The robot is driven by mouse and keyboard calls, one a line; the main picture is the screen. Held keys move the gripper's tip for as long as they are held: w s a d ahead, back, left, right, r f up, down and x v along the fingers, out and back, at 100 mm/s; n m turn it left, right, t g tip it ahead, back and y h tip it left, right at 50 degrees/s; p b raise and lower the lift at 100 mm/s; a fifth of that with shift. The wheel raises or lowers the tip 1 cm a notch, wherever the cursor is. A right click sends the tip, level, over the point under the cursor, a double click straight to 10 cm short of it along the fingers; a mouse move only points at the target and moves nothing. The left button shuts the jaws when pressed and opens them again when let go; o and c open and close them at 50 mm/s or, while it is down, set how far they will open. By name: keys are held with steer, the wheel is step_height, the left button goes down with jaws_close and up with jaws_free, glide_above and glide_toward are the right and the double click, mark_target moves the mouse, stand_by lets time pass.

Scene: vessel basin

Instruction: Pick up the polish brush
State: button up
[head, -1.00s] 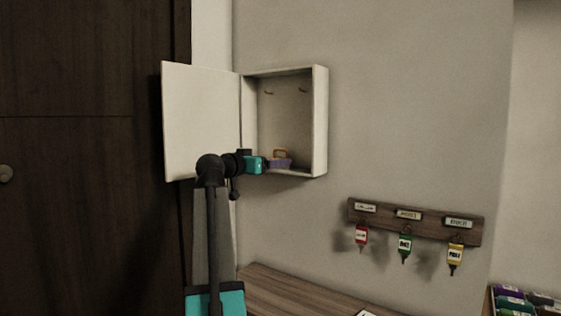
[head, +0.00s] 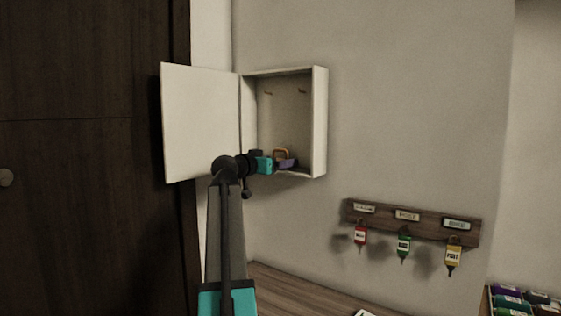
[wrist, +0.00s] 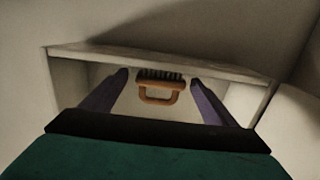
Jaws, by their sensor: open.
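The polish brush (wrist: 160,85) has an orange-brown loop handle and a row of dark bristles. It is inside the open white wall cabinet (head: 320,122), low down, where its handle (head: 281,151) shows in the head view just above my gripper (head: 288,163). In the wrist view, the two purple fingers of my gripper (wrist: 159,77) are spread wide, one on each side of the brush. There is a gap between the brush and each finger in the picture, and nothing is held. How far the fingertips reach along the brush is hard to tell.
The cabinet door (head: 200,122) stands open to the left. Two hooks show inside at the back. A key rack (head: 410,221) with red, green and yellow tags hangs at lower right. A wooden surface (head: 290,290) lies below.

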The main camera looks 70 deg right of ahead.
stand_by(0.4)
steer(key=c, duration=1.1)
steer(key=shift+w+a+r, duration=0.1)
steer(key=shift+r, duration=0.05)
steer(key=shift+a+r+b, duration=0.1)
steer(key=shift+r+b, duration=0.05)
steer(key=shift+b, duration=0.25)
steer(key=shift+r+b, duration=0.7)
steer(key=shift+r, duration=2.45)
steer(key=b+v, duration=0.1)
steer(key=v, duration=0.5)
steer(key=b+v, duration=0.1)
steer(key=v, duration=0.6)
steer(key=f+b+v, duration=0.1)
steer(key=v, duration=0.5)
steer(key=shift+a, duration=0.35)
